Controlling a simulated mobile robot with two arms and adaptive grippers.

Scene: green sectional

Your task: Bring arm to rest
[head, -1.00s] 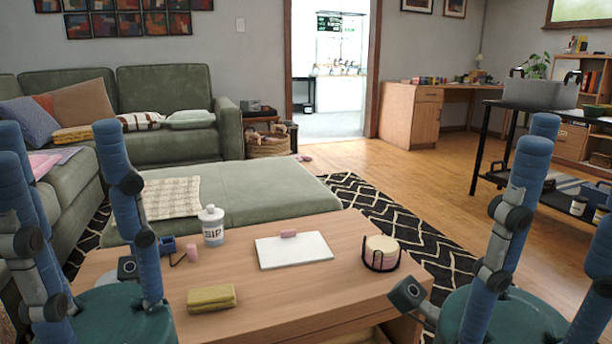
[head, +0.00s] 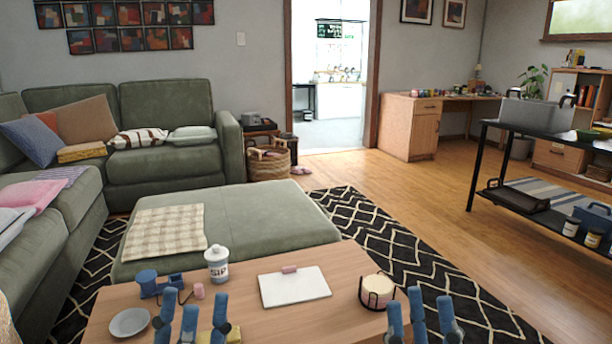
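My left gripper (head: 190,312) is low in the head view over the near left part of the wooden coffee table (head: 250,318). Its blue fingers stand upright and apart, with nothing seen between their tips. My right gripper (head: 420,308) is at the bottom right, by the table's right edge, its blue fingers also apart and empty. The palms and most of both arms are cut off by the bottom edge. A yellow sponge-like block (head: 234,336) is mostly hidden behind the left fingers.
A green ottoman (head: 260,212) stands behind.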

